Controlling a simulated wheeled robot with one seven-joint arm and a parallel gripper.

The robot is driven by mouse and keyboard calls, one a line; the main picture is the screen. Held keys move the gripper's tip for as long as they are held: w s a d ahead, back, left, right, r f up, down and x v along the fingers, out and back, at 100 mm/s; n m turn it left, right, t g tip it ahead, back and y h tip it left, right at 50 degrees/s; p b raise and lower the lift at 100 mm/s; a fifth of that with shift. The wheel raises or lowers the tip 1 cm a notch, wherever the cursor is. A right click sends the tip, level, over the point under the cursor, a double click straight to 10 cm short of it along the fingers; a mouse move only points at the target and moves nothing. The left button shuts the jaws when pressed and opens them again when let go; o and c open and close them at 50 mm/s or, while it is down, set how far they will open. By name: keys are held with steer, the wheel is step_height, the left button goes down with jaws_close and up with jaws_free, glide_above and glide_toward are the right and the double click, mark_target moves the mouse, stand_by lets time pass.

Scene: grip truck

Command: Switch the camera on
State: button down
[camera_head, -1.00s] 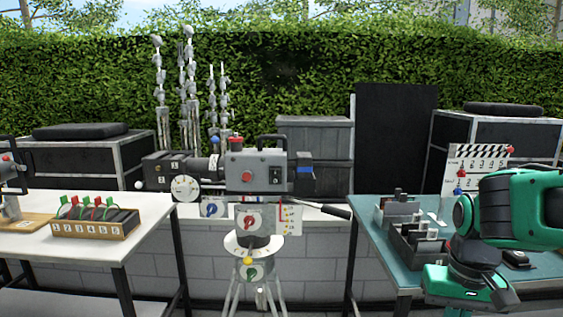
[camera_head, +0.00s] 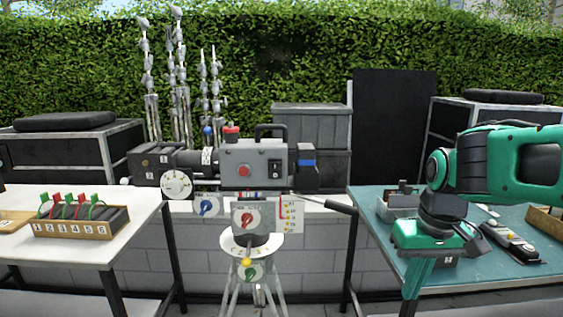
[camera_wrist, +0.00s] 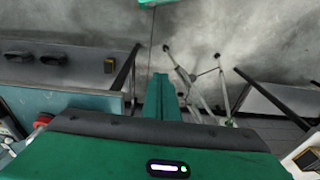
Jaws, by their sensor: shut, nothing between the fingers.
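The grey film camera (camera_head: 230,155) stands upright on a tripod in the middle of the head view, its lens toward the left. Its side carries a red round button (camera_head: 243,171) and a small black switch plate (camera_head: 274,169); the switch's position is too small to read. A red knob sits on its top. My green gripper (camera_head: 410,292) is right of the camera, over the front of the teal table, fingers down, shut and empty, apart from the camera. Its shut fingers also show in the wrist view (camera_wrist: 163,90), with the tripod legs (camera_wrist: 195,85) beyond.
A white table (camera_head: 80,250) with a wooden box of numbered items (camera_head: 75,222) stands left. The teal table (camera_head: 480,272) at right holds grey trays and a dark device (camera_head: 508,240). The camera's pan handle (camera_head: 330,201) sticks out toward my arm.

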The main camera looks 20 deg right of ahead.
steer(key=w+a+r+n+t+y, duration=0.1)
steer(key=w+a+r+n, duration=0.3)
steer(key=w+r, duration=0.4)
steer(key=w+a+r+n+t+y, duration=0.1)
steer(key=w+a+r+n+t, duration=0.2)
steer(key=w+a+r+n, duration=0.2)
steer(key=w+a+r+n+t, duration=0.2)
steer(key=w+a+r+n, duration=0.3)
steer(key=w+r, duration=0.6)
steer(key=n, duration=0.2)
steer(key=shift+r+n+y, duration=0.35)
steer(key=shift+n+y, duration=0.05)
steer(key=shift+w+a+f, duration=0.1)
steer(key=shift+w, duration=0.05)
glide_toward(275, 170)
steer(key=shift+x, duration=2.15)
steer(key=shift+f, duration=0.15)
